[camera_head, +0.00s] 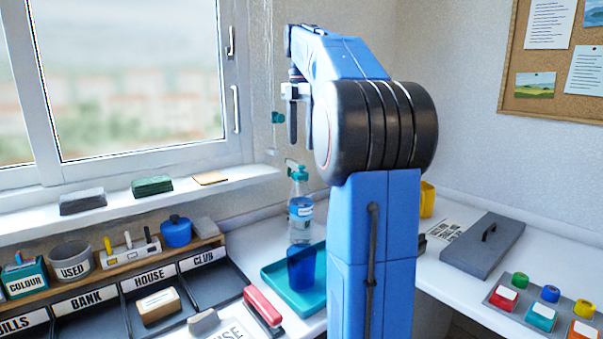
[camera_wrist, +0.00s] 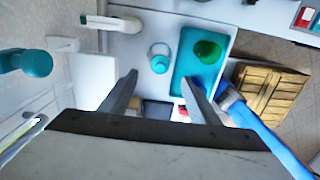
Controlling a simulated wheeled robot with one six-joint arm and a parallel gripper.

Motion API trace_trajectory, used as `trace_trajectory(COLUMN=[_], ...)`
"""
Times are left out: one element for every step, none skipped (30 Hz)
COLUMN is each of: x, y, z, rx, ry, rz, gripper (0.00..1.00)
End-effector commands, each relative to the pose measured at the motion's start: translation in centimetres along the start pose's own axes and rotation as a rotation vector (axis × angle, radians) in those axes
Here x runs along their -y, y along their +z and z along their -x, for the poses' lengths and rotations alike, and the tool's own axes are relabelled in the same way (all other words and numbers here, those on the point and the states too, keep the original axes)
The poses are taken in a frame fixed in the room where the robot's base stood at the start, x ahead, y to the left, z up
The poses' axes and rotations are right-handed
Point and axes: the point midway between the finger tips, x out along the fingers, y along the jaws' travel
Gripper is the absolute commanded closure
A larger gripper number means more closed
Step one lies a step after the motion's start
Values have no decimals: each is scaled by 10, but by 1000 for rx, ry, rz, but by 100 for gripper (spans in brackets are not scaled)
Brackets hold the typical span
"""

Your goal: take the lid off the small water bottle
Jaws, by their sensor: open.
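The small water bottle (camera_head: 300,217) stands upright on the white counter near the window corner, clear with a blue label. Its teal lid (camera_head: 298,173) is on top and has a small handle. From above, the lid (camera_wrist: 160,64) shows as a teal round with a pale loop in the wrist view. My gripper (camera_head: 292,145) points down above the bottle, apart from the lid. In the wrist view my gripper (camera_wrist: 159,80) has its two fingers spread and empty, with the lid just beyond the gap between the tips. The bottle's body is mostly hidden there.
A teal tray (camera_head: 277,279) with a blue cup (camera_head: 302,268) stands close in front of the bottle. A teal wall knob (camera_head: 278,117) is near my gripper. A red stapler (camera_head: 263,309) and labelled compartments lie left. A grey slab (camera_head: 482,245) lies right.

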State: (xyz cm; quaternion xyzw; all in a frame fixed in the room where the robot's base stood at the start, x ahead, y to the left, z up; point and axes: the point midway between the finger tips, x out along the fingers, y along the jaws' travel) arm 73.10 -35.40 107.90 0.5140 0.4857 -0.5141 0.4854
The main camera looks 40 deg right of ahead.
Motion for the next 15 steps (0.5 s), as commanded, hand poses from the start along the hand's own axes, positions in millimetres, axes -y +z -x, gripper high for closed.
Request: trace_trajectory(x=[1, 1, 1, 1, 1, 1, 1, 1, 0, 0, 0, 0, 0, 0, 1], y=[0, 0, -1, -1, 0, 0, 0, 0, 0, 0, 0, 0, 0, 0, -1], z=[-9, -14, -20, -24, -27, -31, -34, -36, -38, -39, -40, -42, -44, -46, -51], rx=[-1, -1, -1, -1, -1, 0, 0, 0, 0, 0, 0, 0, 0, 0, -1], ry=[-3, -1, -2, -1, -1, 0, 0, -1, -1, 0, 0, 0, 0, 0, -2], rz=[0, 0, 0, 0, 0, 0, 0, 0, 0, 0, 0, 0, 0, 0, 0], gripper=[44, 44, 44, 44, 44, 44, 44, 44, 44, 44, 44, 44, 44, 44, 44])
